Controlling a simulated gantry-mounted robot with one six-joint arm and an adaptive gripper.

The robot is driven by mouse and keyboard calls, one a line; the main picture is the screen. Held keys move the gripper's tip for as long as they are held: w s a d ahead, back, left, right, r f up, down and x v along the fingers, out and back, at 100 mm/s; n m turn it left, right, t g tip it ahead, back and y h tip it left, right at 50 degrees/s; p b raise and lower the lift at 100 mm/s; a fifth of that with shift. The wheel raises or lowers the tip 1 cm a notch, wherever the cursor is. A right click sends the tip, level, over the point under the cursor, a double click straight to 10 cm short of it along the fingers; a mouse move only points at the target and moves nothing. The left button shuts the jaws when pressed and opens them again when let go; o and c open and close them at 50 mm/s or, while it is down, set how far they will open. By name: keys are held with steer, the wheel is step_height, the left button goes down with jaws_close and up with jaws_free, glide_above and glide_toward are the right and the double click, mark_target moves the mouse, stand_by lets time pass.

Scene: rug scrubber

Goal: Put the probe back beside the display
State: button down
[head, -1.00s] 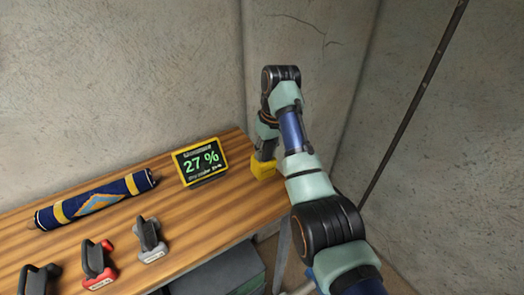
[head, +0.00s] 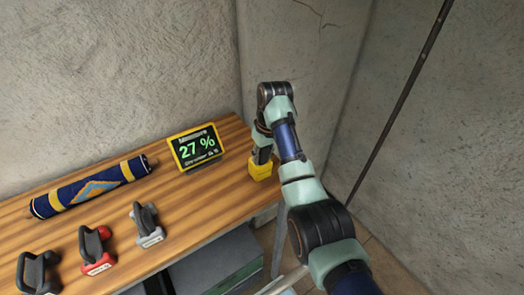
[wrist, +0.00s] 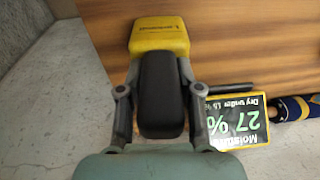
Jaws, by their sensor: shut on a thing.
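The probe (head: 261,171) has a yellow block end and a black handle. In the wrist view its yellow end (wrist: 160,36) points away from me and its handle lies between the fingers. My gripper (head: 262,155) is shut on the handle, and in the wrist view the gripper (wrist: 159,80) has one finger on each side. The probe is at the right end of the table, to the right of the display (head: 196,148) and apart from it. The yellow-framed display reads 27 %. I cannot tell whether the probe touches the tabletop.
The wooden table (head: 185,187) carries a rolled blue rug (head: 90,187) to the left. In front are a grey-based tool (head: 147,224), a red-based tool (head: 97,250) and a dark tool (head: 38,272). Concrete walls stand close behind and right. A grey box (head: 225,262) is below.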

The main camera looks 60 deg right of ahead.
steer(key=c, duration=0.7)
jaws_free()
